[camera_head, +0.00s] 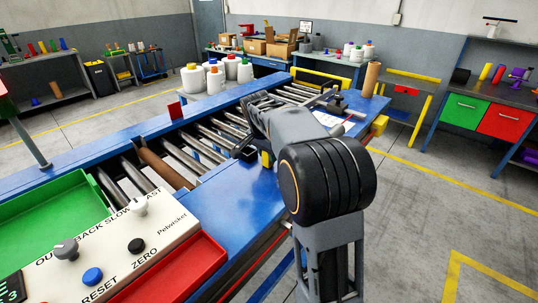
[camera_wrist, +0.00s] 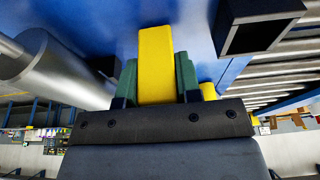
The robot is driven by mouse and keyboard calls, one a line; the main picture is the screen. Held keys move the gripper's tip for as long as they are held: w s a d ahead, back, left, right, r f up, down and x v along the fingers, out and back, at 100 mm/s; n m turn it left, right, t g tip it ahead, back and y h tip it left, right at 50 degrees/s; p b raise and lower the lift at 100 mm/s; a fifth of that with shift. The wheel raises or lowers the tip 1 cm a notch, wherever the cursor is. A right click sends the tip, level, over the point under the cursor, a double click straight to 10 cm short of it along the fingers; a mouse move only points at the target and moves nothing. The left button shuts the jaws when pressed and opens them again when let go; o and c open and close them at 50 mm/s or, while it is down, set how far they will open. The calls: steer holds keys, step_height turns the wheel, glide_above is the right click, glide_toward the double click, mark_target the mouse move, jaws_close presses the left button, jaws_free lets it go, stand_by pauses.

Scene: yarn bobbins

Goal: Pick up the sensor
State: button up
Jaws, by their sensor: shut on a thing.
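A yellow block (camera_wrist: 155,48), which looks like the sensor, stands between the two green fingers of my gripper (camera_wrist: 157,80) in the wrist view. The fingers touch it on both sides, and its lower part is hidden behind the dark gripper body. In the head view a small yellow patch (camera_head: 266,159) shows at the end of my arm, just over the blue edge of the conveyor table. My arm hides most of the gripper there. I cannot tell whether the block is clear of the surface.
The blue conveyor table (camera_head: 236,206) has metal rollers (camera_head: 190,157). A dark square tube (camera_wrist: 258,22) is close on the right in the wrist view. A second yellow piece (camera_wrist: 208,91) sits beside the right finger. A control panel (camera_head: 118,240) and red tray (camera_head: 175,272) are at front left.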

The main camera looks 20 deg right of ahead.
steer(key=shift+r, duration=0.45)
step_height(320, 180, up, 2)
steer(key=shift+s+r, duration=0.1)
steer(key=shift+r, duration=0.1)
steer(key=s+a+r+p, duration=0.1)
steer(key=s+a+r, duration=0.3)
steer(key=s+r, duration=0.9)
steer(key=shift+r+p, duration=0.25)
steer(key=shift+p, duration=0.15)
